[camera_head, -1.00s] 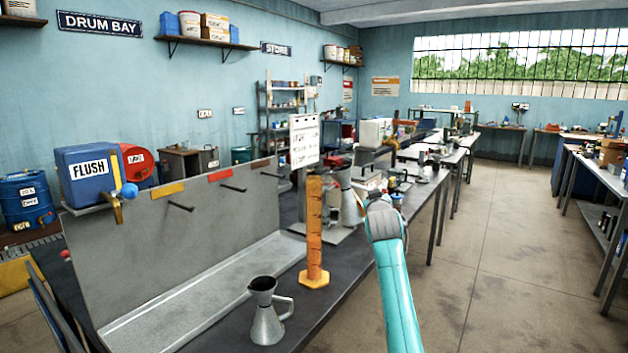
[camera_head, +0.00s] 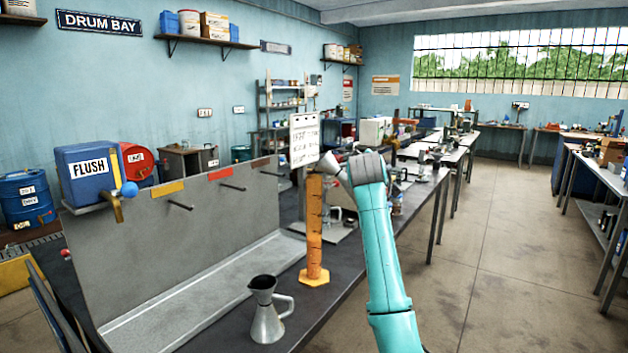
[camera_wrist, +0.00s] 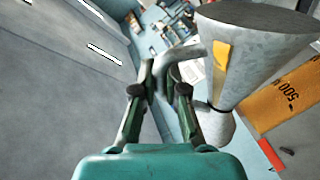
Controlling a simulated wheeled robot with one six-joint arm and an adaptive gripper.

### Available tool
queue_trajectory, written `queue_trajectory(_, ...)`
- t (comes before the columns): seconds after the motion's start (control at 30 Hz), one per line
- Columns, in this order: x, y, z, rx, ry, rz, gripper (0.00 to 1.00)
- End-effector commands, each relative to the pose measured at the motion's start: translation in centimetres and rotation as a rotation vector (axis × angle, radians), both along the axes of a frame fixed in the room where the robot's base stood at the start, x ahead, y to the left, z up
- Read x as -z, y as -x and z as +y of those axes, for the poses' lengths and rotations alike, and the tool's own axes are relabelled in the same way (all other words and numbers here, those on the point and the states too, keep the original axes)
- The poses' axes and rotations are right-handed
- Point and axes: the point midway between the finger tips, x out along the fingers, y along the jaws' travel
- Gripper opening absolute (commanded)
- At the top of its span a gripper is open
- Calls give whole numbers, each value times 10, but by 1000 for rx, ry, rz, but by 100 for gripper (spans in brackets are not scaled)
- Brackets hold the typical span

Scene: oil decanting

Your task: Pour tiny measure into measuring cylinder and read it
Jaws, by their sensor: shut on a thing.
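An orange measuring cylinder (camera_head: 314,230) stands upright on the dark bench. It also shows in the wrist view (camera_wrist: 285,105) with "500" on it. My gripper (camera_wrist: 165,75) is shut on the bent handle of a grey metal measure (camera_wrist: 255,50), which has a yellow stripe. In the head view the held measure (camera_head: 330,166) is at the height of the cylinder's top, tilted and partly hidden by my arm. I cannot tell whether it touches the rim or whether liquid flows. A second grey measure (camera_head: 266,315) stands on the bench, in front of the cylinder.
A grey splash panel with pegs (camera_head: 170,240) and a tray run along the left. A blue FLUSH container (camera_head: 88,172) with a brass tap sits at its left end. A white sheet with writing (camera_head: 304,140) stands behind the cylinder. Floor to the right is clear.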

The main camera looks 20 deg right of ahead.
Motion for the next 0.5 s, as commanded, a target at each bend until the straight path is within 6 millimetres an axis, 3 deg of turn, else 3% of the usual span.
queue_trajectory(0.5, -22, -4, 5, 0, 112, 77, 0)
